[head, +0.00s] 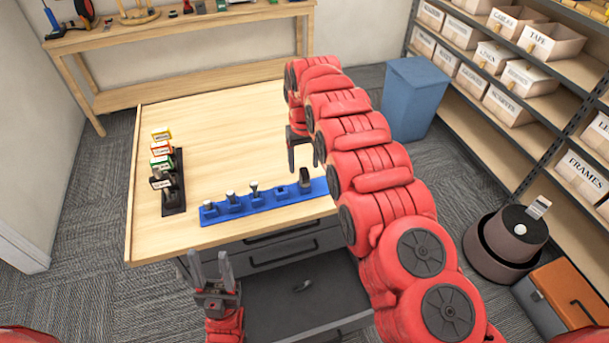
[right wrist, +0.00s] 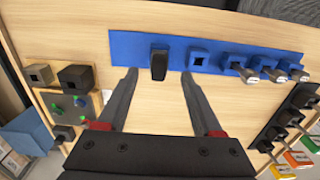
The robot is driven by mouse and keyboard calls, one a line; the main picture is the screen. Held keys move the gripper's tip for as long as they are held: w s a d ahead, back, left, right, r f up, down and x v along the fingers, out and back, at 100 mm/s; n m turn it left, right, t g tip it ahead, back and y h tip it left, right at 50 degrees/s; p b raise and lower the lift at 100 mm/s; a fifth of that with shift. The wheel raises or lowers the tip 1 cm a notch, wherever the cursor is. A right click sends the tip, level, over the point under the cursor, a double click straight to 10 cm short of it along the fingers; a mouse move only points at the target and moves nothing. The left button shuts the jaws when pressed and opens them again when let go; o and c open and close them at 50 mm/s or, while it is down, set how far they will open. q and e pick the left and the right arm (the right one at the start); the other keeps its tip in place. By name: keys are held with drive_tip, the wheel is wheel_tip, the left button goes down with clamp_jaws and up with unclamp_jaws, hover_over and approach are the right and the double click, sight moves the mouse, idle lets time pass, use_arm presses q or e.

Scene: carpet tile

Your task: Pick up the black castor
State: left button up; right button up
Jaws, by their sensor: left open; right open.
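The black castor (head: 305,182) stands upright in the right end of the blue rack (head: 235,212) near the table's front edge. In the right wrist view the black castor (right wrist: 159,65) is on the blue rack (right wrist: 120,50), ahead of and between the fingertips. My right gripper (head: 303,166) is open and empty, just behind and above the castor in the head view; its fingers also show in the right wrist view (right wrist: 158,80). They look apart from the castor. My left gripper (head: 211,262) is open and empty, in front of the table.
Several metal-stemmed pieces (head: 231,198) stand along the rack. A black rack with labelled cards (head: 172,185) is at the left. Dark socketed blocks (right wrist: 75,77) and a board with green parts (right wrist: 68,104) lie beside my right gripper. An open drawer (head: 270,300) juts out below.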

sight(304, 169)
drive_tip(key=shift+f+p, duration=0.55)
drive_tip(key=shift+p, duration=0.05)
drive_tip(key=shift+d+f+p, duration=0.1)
drive_tip(key=shift+f+p, duration=0.55)
drive_tip(key=shift+f, duration=0.2)
drive_tip(key=shift+w+f+b, duration=0.1)
drive_tip(key=shift+f+b, duration=0.5)
drive_tip(key=shift+f, duration=0.7)
drive_tip(key=shift+r, duration=0.1)
clamp_jaws()
